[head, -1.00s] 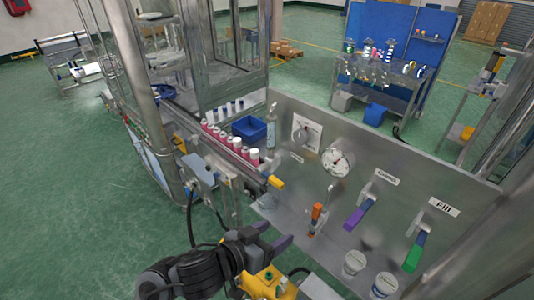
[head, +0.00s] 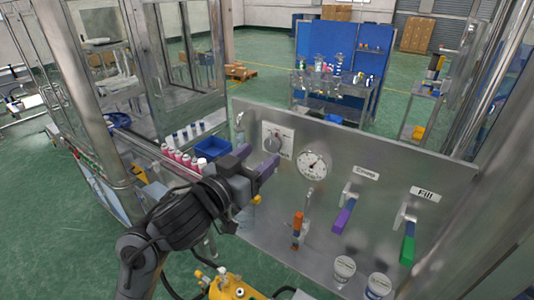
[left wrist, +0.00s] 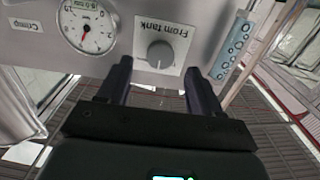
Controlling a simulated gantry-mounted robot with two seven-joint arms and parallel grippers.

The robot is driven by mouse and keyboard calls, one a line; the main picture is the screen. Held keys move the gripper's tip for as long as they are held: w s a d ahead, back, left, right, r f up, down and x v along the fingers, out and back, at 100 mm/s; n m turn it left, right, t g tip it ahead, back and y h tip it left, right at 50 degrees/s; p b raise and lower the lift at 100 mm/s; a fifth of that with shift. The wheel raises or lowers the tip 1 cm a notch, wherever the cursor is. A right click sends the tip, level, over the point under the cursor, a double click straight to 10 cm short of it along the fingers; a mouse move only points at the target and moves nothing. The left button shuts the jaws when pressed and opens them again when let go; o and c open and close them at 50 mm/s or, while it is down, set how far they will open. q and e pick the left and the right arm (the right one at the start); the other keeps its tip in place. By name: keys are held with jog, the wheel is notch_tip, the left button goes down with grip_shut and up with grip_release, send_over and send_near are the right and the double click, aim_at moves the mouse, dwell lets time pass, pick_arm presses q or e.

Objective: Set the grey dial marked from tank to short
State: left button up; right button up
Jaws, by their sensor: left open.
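The grey dial (head: 271,143) sits on a white plate on the upright metal panel, partly beside my left gripper in the head view. In the left wrist view the grey dial (left wrist: 160,54) is a round knob under the words "From Tank", which appear upside down. Its exact setting is too small to read. My left gripper (head: 263,163) is in front of the panel, close to the plate. In the left wrist view its dark fingers (left wrist: 159,78) are spread apart, with the dial beyond and between them. Nothing is between the fingers. My right gripper is not in view.
A pressure gauge (head: 314,165) is right of the dial. Further right are the purple Crimp lever (head: 343,216) and green Fill lever (head: 408,245). An orange-handled valve (head: 297,226) is below the gauge. Red cans (head: 178,157) and a blue bin (head: 212,148) are left of the panel.

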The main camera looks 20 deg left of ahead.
aim_at(271, 146)
pick_arm(q)
jog(key=shift+x, duration=2.15)
jog(key=shift+c, duration=0.5)
jog(key=c, duration=1)
